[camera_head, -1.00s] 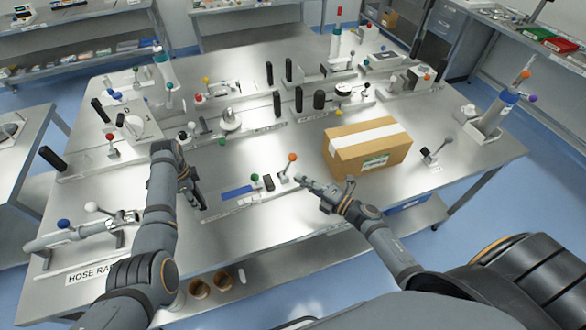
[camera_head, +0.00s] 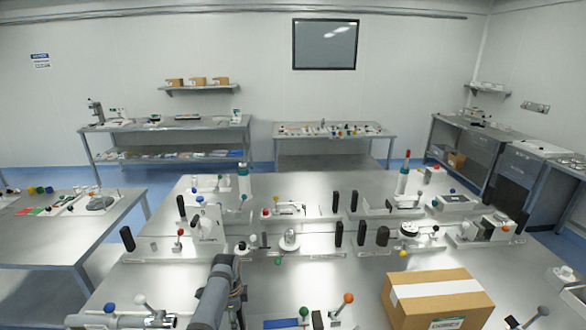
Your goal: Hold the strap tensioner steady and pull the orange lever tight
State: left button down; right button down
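A low fixture at the bottom edge of the head view has an orange-balled lever (camera_head: 347,299) leaning up and right. Beside the lever are a black upright handle (camera_head: 317,320), a green knob (camera_head: 304,311) and a blue strip (camera_head: 281,323). I take this fixture for the strap tensioner; its lower part and any label are cut off. My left gripper (camera_head: 239,316) points down to the left of the blue strip, apart from it. Its fingers are mostly cut off, so its opening does not show. My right gripper is out of view.
A cardboard box (camera_head: 437,304) stands right of the orange lever. A row of fixtures with black posts and coloured knobs crosses the table behind, including a white disc (camera_head: 289,240). A grey tube device (camera_head: 112,321) is at lower left. Bare tabletop lies behind the lever.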

pick_arm(q)
jog(key=shift+s+f, duration=0.15)
jog(key=shift+s, duration=0.05)
jog(key=c, duration=0.8)
grip_release()
jog(key=shift+w, duration=0.1)
jog(key=shift+o, duration=0.2)
jog(key=shift+w, duration=0.1)
jog(key=shift+r, duration=0.45)
notch_tip(320, 180, up, 11)
jog(key=shift+r, duration=0.2)
